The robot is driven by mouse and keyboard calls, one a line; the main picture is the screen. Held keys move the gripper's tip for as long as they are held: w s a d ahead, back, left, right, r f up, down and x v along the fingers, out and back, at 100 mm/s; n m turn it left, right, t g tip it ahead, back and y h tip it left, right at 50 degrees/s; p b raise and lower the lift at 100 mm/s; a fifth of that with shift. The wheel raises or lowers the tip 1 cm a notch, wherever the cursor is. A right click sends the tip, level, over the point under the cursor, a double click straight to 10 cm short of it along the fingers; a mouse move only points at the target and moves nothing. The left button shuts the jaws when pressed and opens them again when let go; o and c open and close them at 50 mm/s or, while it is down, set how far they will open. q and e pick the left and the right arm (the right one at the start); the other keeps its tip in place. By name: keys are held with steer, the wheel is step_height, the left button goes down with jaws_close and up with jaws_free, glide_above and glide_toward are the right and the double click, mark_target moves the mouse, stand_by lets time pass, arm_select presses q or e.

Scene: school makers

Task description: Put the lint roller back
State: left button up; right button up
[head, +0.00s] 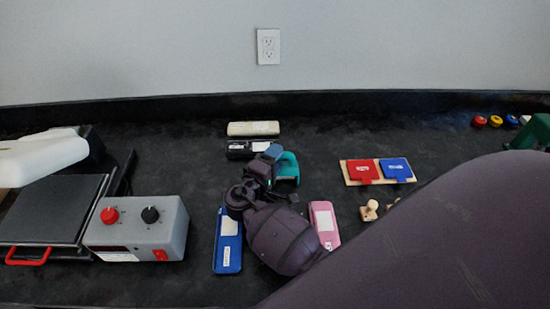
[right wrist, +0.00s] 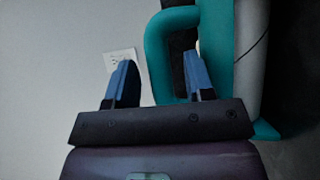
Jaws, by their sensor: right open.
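A teal item with a looped handle (head: 288,170), which I take for the lint roller, is on the black counter near the middle of the head view. In the right wrist view its teal loop (right wrist: 158,55) shows close up, with a grey rounded part beside it on the right. My right gripper (head: 270,154) is at this item, over its left side in the head view. Its two blue-tipped fingers (right wrist: 158,75) are apart, with part of the teal loop between them in the picture. I cannot tell whether they touch it. My left gripper is out of view.
Near my right arm lie a blue case (head: 228,252), a pink case (head: 325,222), a black case (head: 238,149) and a white case (head: 253,128). A board with red and blue pads (head: 378,171) is right. A grey control box (head: 140,228) stands left.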

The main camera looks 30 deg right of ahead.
steer(key=v, duration=1.2)
steer(key=shift+s+r+b, duration=0.1)
steer(key=shift+r+b, duration=0.1)
steer(key=shift+b, duration=0.2)
steer(key=shift+s, duration=0.1)
